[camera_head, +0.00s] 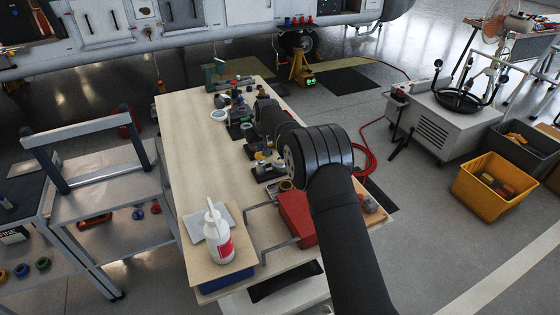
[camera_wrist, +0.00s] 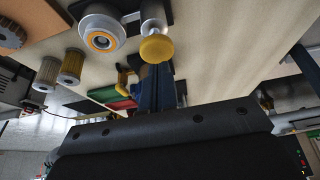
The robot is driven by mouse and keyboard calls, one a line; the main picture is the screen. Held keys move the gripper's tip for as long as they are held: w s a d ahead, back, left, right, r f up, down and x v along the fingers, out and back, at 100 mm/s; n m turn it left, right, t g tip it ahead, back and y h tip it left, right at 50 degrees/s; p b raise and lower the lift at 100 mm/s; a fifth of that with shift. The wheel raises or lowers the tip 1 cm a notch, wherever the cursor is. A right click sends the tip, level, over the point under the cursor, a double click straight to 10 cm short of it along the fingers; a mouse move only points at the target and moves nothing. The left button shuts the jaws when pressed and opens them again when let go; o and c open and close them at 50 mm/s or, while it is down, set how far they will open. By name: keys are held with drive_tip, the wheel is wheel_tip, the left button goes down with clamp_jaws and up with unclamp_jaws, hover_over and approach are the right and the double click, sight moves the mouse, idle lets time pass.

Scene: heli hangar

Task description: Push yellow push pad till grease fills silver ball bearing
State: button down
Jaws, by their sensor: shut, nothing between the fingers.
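The yellow push pad (camera_wrist: 156,48) is a round knob on a silver stem, near the top middle of the wrist view. A silver ring-shaped part with an orange inner ring (camera_wrist: 101,35), likely the ball bearing, sits just left of it. I cannot see grease in it. My gripper (camera_wrist: 154,68) is shut and empty, its dark fingers pointing at the pad, tips close to its lower edge in the picture. I cannot tell whether they touch. In the head view my arm hides the gripper, and small yellow and silver parts show beside it on the table.
The wooden table (camera_head: 190,150) carries a white bottle (camera_head: 218,235), a red box (camera_head: 297,215) and several small fixtures along its right side. Two mesh filters (camera_wrist: 70,67) stand left of the pad in the wrist view. The table's left side is mostly clear.

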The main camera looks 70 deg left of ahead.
drive_tip(key=shift+r, duration=3)
drive_tip(key=shift+f, duration=0.15)
drive_tip(key=shift+f, duration=3.4)
